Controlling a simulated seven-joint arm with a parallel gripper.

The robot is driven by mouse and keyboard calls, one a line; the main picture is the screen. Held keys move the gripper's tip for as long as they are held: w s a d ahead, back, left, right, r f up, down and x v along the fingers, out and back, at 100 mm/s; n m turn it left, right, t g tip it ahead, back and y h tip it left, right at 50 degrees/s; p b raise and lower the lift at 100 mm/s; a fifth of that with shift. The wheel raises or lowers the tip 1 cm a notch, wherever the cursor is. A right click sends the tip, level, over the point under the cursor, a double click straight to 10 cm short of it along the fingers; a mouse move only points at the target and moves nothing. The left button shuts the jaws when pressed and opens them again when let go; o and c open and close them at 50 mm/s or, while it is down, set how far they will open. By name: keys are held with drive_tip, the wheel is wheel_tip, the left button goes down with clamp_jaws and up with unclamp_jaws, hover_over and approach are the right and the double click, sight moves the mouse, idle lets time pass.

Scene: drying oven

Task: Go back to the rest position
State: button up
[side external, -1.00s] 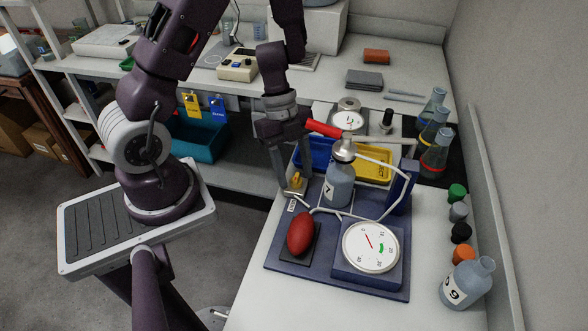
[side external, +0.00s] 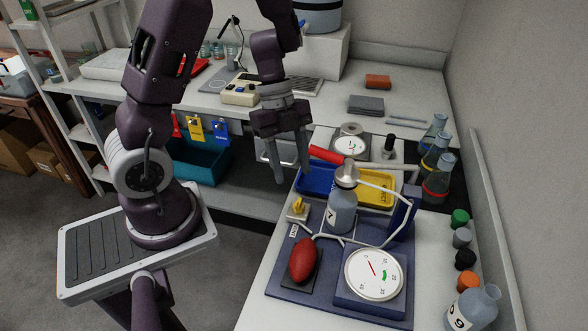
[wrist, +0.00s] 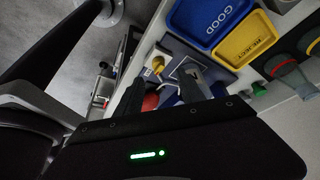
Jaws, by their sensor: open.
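My gripper (side external: 292,162) is open and empty in the side external view. It hangs fingers down above the bench, at the left of the blue tray, apart from everything there. In the wrist view its two dark fingers (wrist: 160,97) show spread apart. Below it is a blue-grey rig base (side external: 274,268) with a yellow switch (side external: 298,207), a red rubber bulb (side external: 303,259), a round dial gauge (side external: 374,273) and a bottle (side external: 342,211) with a grey cap. The yellow switch also shows in the wrist view (wrist: 157,65).
A blue tray (side external: 314,183) and a yellow tray (side external: 374,190) sit behind the bottle. Several flasks (side external: 436,180) and caps (side external: 459,217) line the right side. A white box (side external: 325,50) and a cream device (side external: 241,95) stand at the back. The space above the rig is free.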

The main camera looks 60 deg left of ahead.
drive_tip(key=w+r+n+t+y, duration=0.1)
drive_tip(key=w+r+n+t, duration=0.1)
drive_tip(key=w+r+t, duration=0.4)
drive_tip(key=w+a+r+n+t+y, duration=0.2)
drive_tip(key=r+n+y, duration=0.15)
drive_tip(key=r, duration=0.25)
drive_tip(key=w+a+r+n+t+y, duration=0.1)
drive_tip(key=r+n+t+y, duration=0.1)
drive_tip(key=r+n, duration=0.25)
drive_tip(key=s+r+n+g+y, duration=0.25)
drive_tip(key=s+n, duration=0.35)
drive_tip(key=s, duration=0.4)
drive_tip(key=s+d+f+n+g+h, duration=0.1)
drive_tip(key=s+d+h, duration=0.3)
drive_tip(key=s+d, duration=0.5)
drive_tip(key=shift+s+d+n+g+h, duration=0.3)
drive_tip(key=shift+s+d+n+g, duration=0.25)
drive_tip(key=shift+s, duration=0.25)
